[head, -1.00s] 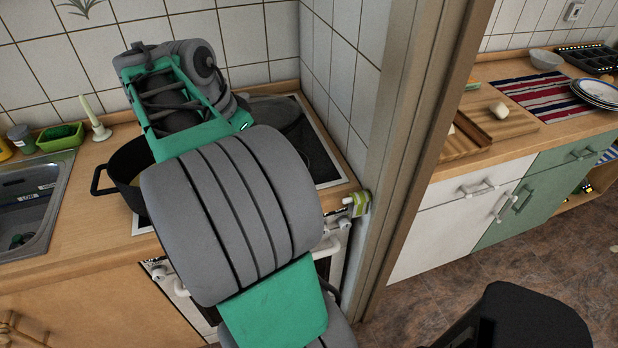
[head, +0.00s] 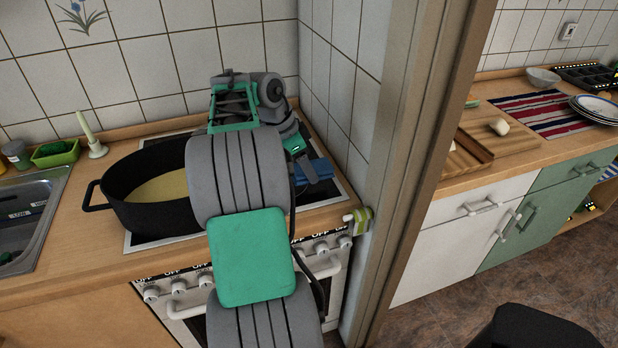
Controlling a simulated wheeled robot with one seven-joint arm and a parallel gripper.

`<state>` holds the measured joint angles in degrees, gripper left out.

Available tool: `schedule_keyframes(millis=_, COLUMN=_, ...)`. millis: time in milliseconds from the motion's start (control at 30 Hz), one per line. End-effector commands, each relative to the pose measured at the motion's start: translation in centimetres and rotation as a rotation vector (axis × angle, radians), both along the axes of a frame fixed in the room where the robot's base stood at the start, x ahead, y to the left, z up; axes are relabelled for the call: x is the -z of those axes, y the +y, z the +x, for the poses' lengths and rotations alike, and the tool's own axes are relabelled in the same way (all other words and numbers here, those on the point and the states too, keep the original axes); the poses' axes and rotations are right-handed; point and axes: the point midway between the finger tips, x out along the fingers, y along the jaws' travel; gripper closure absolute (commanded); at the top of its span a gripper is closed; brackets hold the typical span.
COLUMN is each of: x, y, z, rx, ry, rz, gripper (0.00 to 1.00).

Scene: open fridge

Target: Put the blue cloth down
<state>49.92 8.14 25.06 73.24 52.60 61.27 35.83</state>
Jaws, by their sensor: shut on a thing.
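The blue cloth (head: 322,168) shows as a small blue patch at the right rear of the stove top. My gripper (head: 312,172) is above that part of the stove, shut on the cloth. My arm hides much of the cloth, and I cannot tell whether the cloth touches the stove.
A large black pot (head: 150,212) with yellowish contents stands on the stove's left side, close to my arm. The tiled wall (head: 345,110) and a door frame (head: 410,150) bound the stove on the right. A green-striped item (head: 363,220) hangs at the counter's front corner.

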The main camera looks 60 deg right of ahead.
Motion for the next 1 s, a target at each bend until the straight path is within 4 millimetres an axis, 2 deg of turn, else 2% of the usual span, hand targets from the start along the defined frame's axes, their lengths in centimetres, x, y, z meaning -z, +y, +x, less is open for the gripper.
schedule_keyframes(millis=200, x=2.4, y=-1.7, z=0.0, rx=0.001, ry=0.002, rz=0.002, gripper=0.74)
schedule_keyframes(millis=333, x=4.5, y=-1.6, z=0.0, rx=0.0, ry=0.0, rz=0.0, gripper=0.74)
schedule_keyframes(millis=733, x=5.4, y=-1.6, z=0.0, rx=0.0, ry=-0.001, rz=-0.001, gripper=0.74)
schedule_keyframes(millis=767, x=5.3, y=-1.6, z=0.1, rx=-0.001, ry=-0.001, rz=-0.001, gripper=0.4)
schedule_keyframes(millis=1000, x=5.2, y=-1.6, z=0.0, rx=0.0, ry=-0.001, rz=-0.001, gripper=0.21)
